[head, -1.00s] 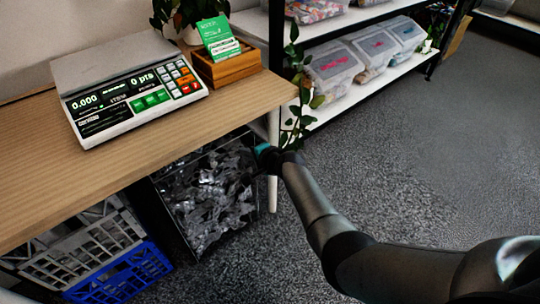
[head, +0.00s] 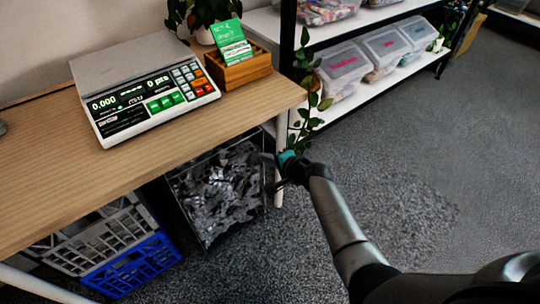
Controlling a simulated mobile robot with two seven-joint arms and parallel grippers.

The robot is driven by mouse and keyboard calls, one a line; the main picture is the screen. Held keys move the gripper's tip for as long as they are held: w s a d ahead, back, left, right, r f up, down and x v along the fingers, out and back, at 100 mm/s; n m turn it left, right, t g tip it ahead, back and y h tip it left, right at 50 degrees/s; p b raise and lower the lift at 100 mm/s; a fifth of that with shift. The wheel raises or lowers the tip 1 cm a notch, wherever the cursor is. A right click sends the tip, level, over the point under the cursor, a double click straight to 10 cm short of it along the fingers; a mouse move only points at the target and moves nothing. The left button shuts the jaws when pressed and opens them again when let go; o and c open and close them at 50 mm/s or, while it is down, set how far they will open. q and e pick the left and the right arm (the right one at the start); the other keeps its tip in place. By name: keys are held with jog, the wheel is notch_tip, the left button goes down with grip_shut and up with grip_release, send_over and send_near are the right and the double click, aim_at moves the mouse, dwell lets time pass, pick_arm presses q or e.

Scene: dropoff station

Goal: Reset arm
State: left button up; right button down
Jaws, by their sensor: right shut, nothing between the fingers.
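My right arm comes in from the lower right and reaches toward the table's front right corner. My right gripper (head: 268,168) is dark with a teal band at its wrist. It is shut and empty, beside the right edge of the black bin (head: 172,192) and lower than the tabletop. It overlaps the bin's edge in the picture; I cannot tell whether they touch. My left gripper is not in view.
A wooden table (head: 60,200) holds a counting scale (head: 150,92) and a wooden card box (head: 238,72). Below are the bin of crumpled grey material, a white crate (head: 100,240) and a blue crate (head: 132,266). Shelves (head: 350,108) hold clear tubs (head: 345,70). Grey floor (head: 440,160) is open at right.

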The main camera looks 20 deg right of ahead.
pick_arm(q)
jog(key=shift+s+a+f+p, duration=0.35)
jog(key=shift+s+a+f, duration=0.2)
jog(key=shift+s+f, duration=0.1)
pick_arm(e)
jog(key=shift+v, duration=0.8)
jog(key=s+d+f+n+g+h+p, duration=0.3)
jog(key=s+f+n+g, duration=0.35)
jog(key=s+f, duration=1.3)
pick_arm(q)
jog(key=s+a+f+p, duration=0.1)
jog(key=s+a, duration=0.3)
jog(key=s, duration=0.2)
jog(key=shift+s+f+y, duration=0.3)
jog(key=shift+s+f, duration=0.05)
pick_arm(e)
jog(key=s+d+f+n, duration=0.1)
jog(key=s+f+n, duration=0.1)
jog(key=s, duration=0.5)
jog(key=s+d+f+n+g+h, duration=0.1)
jog(key=s+n, duration=0.3)
jog(key=s, duration=0.4)
jog(key=s+d+f+n+g, duration=0.1)
jog(key=s+n, duration=0.3)
jog(key=s, duration=0.4)
jog(key=shift+d+f+h, duration=0.4)
jog(key=shift+d+f, duration=0.15)
jog(key=shift+f, duration=0.3)
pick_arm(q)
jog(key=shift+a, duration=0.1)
